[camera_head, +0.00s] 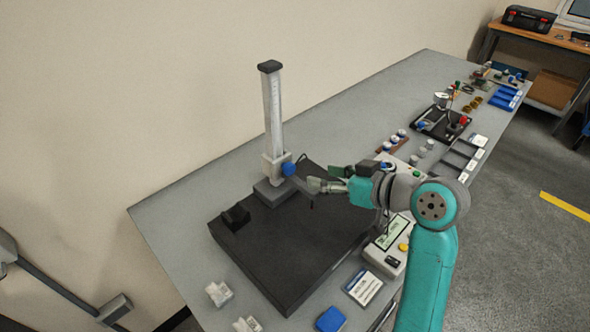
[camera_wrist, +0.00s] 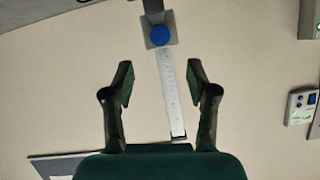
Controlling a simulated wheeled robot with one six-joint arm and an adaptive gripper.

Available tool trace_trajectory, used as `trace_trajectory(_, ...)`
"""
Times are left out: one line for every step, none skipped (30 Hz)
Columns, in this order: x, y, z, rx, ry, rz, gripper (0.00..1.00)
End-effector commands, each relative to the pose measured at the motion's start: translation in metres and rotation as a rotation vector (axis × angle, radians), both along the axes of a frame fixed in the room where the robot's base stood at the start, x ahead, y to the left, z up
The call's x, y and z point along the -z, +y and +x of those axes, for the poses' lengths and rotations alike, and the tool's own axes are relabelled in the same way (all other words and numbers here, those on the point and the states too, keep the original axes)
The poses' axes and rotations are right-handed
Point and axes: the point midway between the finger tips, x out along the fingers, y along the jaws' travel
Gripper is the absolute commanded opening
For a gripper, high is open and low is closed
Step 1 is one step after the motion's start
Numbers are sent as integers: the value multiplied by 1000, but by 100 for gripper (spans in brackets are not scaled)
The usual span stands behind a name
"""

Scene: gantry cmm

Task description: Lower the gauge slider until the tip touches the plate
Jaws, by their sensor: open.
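The height gauge's pale scaled column (camera_head: 272,115) stands upright on a dark base at the back of the black plate (camera_head: 285,255). Its slider (camera_head: 272,166) is low on the column, with a round blue knob (camera_head: 289,169). A thin dark tip (camera_head: 312,205) seems to hang near the plate; contact cannot be told. My gripper (camera_head: 322,185) is open and empty, just right of the knob. In the wrist view the column appears inverted, and the blue knob (camera_wrist: 160,36) lies ahead of my open fingers (camera_wrist: 160,72), centred between them and apart from both.
A small black block (camera_head: 235,216) sits on the plate's left corner. A readout box (camera_head: 393,240) stands right of the plate. White pieces (camera_head: 219,293) and a blue item (camera_head: 330,319) lie in front. Several tools crowd the bench's far right.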

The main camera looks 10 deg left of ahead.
Motion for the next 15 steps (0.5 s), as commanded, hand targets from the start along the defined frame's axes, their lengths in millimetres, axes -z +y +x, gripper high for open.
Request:
trace_trajectory(3,5,3,-2,1,0,58)
trace_trajectory(4,9,5,-3,1,1,58)
trace_trajectory(7,14,8,-4,1,0,58)
trace_trajectory(9,18,11,-4,1,1,58)
trace_trajectory(11,22,14,-3,1,1,58)
trace_trajectory(14,28,17,-4,1,1,58)
trace_trajectory(16,32,20,-3,2,1,58)
trace_trajectory(18,36,23,-4,1,1,58)
trace_trajectory(21,42,27,-4,1,1,58)
trace_trajectory(22,46,30,-4,1,1,58)
trace_trajectory(24,49,32,-3,-1,1,58)
trace_trajectory(27,54,36,-3,0,1,58)
trace_trajectory(28,57,38,-4,-1,2,58)
trace_trajectory(29,61,40,-3,-2,2,58)
trace_trajectory(31,64,43,-3,-1,2,58)
